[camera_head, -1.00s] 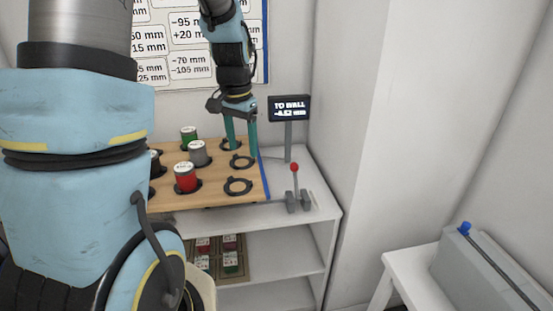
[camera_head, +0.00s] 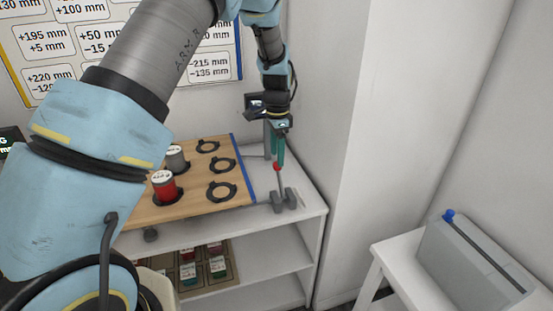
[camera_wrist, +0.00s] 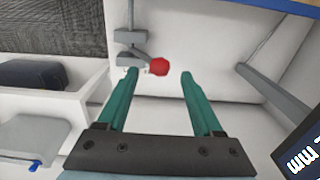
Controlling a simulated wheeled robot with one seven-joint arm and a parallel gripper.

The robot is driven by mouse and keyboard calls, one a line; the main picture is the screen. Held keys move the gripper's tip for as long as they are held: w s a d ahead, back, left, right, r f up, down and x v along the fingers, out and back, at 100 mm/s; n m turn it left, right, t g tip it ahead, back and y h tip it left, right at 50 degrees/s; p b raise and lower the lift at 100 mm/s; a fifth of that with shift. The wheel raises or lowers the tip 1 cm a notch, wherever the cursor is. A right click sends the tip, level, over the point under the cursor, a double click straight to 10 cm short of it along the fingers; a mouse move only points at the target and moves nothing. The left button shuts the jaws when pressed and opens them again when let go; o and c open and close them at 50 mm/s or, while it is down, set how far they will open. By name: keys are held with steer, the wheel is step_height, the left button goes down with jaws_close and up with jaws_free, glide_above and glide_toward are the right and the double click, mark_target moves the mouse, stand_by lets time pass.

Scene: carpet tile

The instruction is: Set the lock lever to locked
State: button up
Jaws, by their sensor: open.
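The lock lever is a thin grey stick with a red ball knob (camera_head: 278,167), rising from a grey two-block bracket (camera_head: 284,201) on the shelf top right of the wooden board. It stands nearly upright. My gripper (camera_head: 279,163) points down at the knob, its teal fingers open. In the wrist view the red knob (camera_wrist: 159,66) shows between the fingertips (camera_wrist: 158,76), nearer the left one, with a gap on both sides. The grey bracket (camera_wrist: 130,38) lies beyond it. I cannot tell the exact height of the tips over the knob.
The wooden board (camera_head: 210,204) with black rings and a red can (camera_head: 164,186) is left of the lever. A wall is to the right. A grey box (camera_head: 470,262) sits on a white stool.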

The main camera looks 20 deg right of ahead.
mark_target(280, 181)
steer(key=shift+f, duration=1.7)
jaws_close()
